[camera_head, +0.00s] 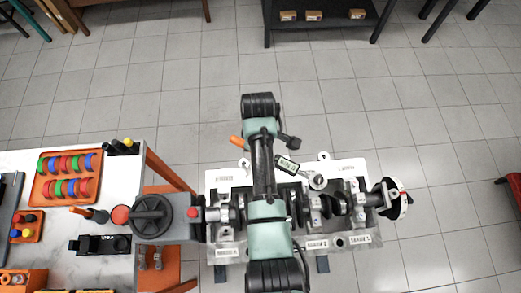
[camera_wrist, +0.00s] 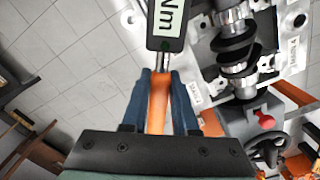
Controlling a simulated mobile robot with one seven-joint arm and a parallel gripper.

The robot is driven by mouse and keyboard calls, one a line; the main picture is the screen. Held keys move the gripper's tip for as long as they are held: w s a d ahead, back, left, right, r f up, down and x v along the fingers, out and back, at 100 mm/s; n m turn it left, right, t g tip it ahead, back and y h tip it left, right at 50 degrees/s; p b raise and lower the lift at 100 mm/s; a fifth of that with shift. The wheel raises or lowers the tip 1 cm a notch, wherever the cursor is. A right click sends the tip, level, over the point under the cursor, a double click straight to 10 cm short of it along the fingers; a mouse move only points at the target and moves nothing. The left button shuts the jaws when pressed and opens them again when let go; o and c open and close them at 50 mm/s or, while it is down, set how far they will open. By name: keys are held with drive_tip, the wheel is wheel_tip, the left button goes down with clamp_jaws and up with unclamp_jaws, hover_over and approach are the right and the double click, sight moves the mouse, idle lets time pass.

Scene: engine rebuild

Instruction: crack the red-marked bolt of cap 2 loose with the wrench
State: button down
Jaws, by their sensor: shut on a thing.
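My gripper (camera_wrist: 160,76) is shut on the orange handle of the wrench (camera_wrist: 158,100). In the wrist view the handle runs between the two blue fingers, with a display marked Nm beyond them. In the head view the wrench's display (camera_head: 287,165) slants down right to its round head (camera_head: 318,181), over the engine block (camera_head: 222,187). The head is by a bearing cap (camera_head: 315,203) right of my arm; whether it sits on a bolt is unclear. I cannot make out a red-marked bolt. My arm covers the block's middle and most of the gripper in the head view.
A crankshaft (camera_head: 340,205) lies along the block, with a round flange (camera_head: 395,199) at the right end. A black handwheel (camera_head: 152,215) and red knob (camera_head: 192,213) stand at the left end. A parts table (camera_head: 110,170) is further left.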

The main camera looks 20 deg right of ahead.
drive_tip(key=shift+f+b, duration=0.75)
drive_tip(key=shift+f, duration=0.35)
idle(1.6)
drive_tip(key=shift+a, duration=0.1)
idle(0.4)
drive_tip(key=shift+s+a+n+p, duration=0.5)
drive_tip(key=shift+s+p, duration=0.05)
drive_tip(key=shift+p, duration=0.25)
drive_tip(key=shift+s, duration=0.1)
drive_tip(key=shift+s+a+n+p, duration=0.5)
drive_tip(key=shift+s+n+p, duration=0.1)
drive_tip(key=shift+p, duration=0.15)
drive_tip(key=shift+s, duration=0.1)
drive_tip(key=shift+s+a+n+p, duration=0.35)
drive_tip(key=shift+s+n+p, duration=0.15)
drive_tip(key=shift+p, duration=0.1)
drive_tip(key=shift+s+a, duration=0.1)
drive_tip(key=shift+s, duration=0.1)
